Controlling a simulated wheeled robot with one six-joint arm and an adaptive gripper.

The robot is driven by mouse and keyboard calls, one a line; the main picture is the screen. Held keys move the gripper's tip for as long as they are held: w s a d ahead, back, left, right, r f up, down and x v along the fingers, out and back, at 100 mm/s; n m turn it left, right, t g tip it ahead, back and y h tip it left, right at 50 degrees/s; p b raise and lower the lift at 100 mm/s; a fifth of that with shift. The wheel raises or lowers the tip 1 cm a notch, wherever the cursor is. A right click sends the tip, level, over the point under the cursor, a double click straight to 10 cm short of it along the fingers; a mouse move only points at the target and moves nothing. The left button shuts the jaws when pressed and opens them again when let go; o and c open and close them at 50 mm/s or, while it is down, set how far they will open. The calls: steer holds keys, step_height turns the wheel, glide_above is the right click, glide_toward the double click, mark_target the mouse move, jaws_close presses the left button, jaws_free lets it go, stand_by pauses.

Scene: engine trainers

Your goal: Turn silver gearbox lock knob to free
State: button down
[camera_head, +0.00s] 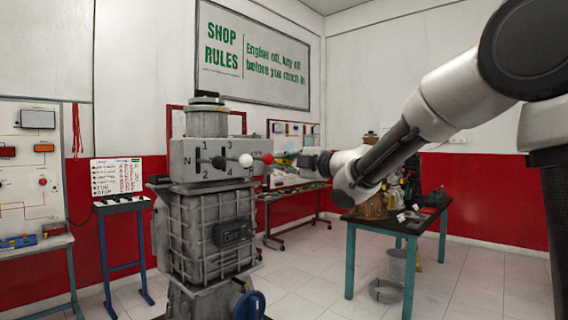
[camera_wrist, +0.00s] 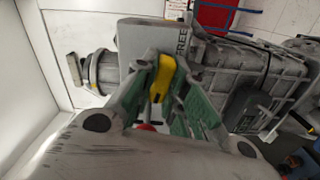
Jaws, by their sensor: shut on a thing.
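The silver gearbox (camera_head: 215,215) stands upright on the left of the head view, with gear marks and levers with black, white and red balls on its upper box. In the wrist view its grey face (camera_wrist: 140,38) carries the word FREE. A yellow lock knob (camera_wrist: 165,75) with a dark mark shows between the green fingers of my gripper (camera_wrist: 160,85). My gripper is shut on this knob, and the fingers hide part of it. In the head view my gripper (camera_head: 284,159) is at the right end of the upper box, and the knob cannot be made out.
The red lever ball (camera_head: 268,158) is close beside my gripper, and the white ball (camera_head: 246,160) is left of it. A dark table (camera_head: 405,222) with teal legs stands at the right. A blue handwheel (camera_head: 249,306) is low on the gearbox stand. Open floor lies between.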

steer(key=shift+f+n, duration=0.15)
steer(key=shift+n, duration=0.95)
steer(key=c, duration=1.4)
jaws_free()
steer(key=shift+c, duration=0.2)
steer(key=v, duration=1.2)
